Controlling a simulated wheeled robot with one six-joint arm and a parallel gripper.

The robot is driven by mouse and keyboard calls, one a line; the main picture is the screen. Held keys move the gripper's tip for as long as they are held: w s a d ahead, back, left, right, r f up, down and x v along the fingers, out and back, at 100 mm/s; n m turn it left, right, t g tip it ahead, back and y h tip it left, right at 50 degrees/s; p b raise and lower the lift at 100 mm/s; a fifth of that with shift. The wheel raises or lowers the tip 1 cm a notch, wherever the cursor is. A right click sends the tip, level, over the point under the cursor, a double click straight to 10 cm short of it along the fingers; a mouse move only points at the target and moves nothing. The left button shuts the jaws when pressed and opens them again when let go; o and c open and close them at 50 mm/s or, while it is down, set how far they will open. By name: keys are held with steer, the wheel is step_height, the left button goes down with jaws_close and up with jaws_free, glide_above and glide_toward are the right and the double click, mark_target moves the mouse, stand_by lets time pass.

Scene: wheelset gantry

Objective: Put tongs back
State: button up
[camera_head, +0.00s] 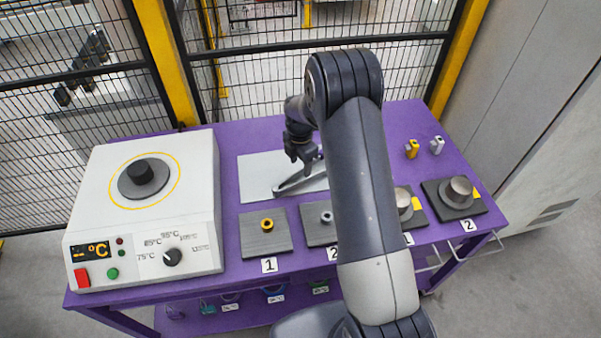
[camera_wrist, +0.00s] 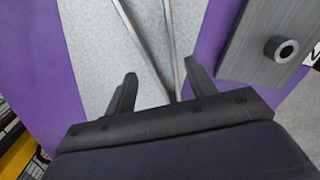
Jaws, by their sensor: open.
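The tongs (camera_head: 299,180) are grey metal and lie on a light grey mat (camera_head: 258,175) at the back middle of the purple table. In the wrist view the two long arms of the tongs (camera_wrist: 146,42) run down toward my gripper (camera_wrist: 157,88) and pass between its fingers. My gripper (camera_head: 303,158) is open above the tongs, with a finger on each side of them and no grip visible. The right end of the tongs is hidden behind my arm in the head view.
A white heater box (camera_head: 140,210) stands at the left. Grey plates with rings, plate 1 (camera_head: 253,243) and plate 2 (camera_wrist: 237,49), lie in front of the mat. Metal cylinders (camera_head: 459,190) stand at the right. Yellow (camera_head: 412,149) and white (camera_head: 437,145) small parts stand at the back right. A mesh fence is behind.

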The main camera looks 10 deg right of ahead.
step_height(320, 180, up, 7)
steer(key=b, duration=0.1)
